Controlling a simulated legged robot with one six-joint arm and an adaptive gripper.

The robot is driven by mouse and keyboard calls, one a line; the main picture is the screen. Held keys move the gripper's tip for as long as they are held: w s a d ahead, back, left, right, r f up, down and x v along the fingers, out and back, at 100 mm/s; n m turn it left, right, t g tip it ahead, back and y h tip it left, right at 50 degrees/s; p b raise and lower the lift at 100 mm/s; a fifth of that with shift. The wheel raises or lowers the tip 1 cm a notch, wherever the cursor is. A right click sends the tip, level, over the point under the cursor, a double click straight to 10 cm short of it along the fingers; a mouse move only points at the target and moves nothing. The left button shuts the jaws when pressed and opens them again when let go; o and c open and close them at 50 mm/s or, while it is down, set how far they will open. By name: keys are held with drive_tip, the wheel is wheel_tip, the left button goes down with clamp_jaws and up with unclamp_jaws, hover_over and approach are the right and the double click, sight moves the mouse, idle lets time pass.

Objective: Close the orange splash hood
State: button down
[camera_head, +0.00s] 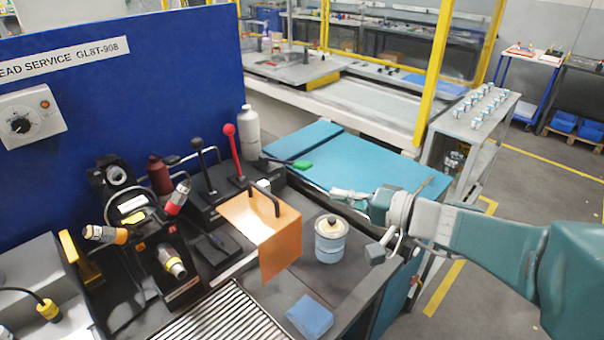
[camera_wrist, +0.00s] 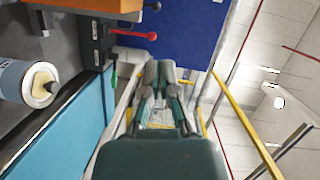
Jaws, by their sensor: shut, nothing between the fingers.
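The orange splash hood (camera_head: 282,243) is a bent translucent panel with a black bar handle on its top face. It stands on the dark bench in the head view, its front face hanging down toward the bench top. An orange strip of it, probably the same hood, shows at the top edge of the wrist view (camera_wrist: 95,4). My gripper (camera_head: 338,195) is right of the hood, above and behind the tin, apart from both. Its fingers are shut and empty, and they also show in the wrist view (camera_wrist: 160,72), pointing away from the hood.
A blue block (camera_head: 309,317) lies in front. A red-knobbed lever (camera_head: 234,150) and a black-knobbed lever (camera_head: 202,165) stand behind. A white bottle (camera_head: 249,132) stands farther back, beside teal panels (camera_head: 350,168).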

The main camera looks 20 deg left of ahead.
sight(283, 204)
drive_tip(key=x, duration=0.3)
drive_tip(key=s+x, duration=0.1)
drive_tip(key=x, duration=0.7)
drive_tip(key=shift+s+a+r, duration=0.1)
drive_tip(key=shift+s+a, duration=0.15)
drive_tip(key=shift+s, duration=0.05)
drive_tip(key=shift+s+a+t, duration=0.25)
drive_tip(key=shift+a+t, duration=0.05)
drive_tip(key=shift+a, duration=0.1)
drive_tip(key=shift+d, duration=0.2)
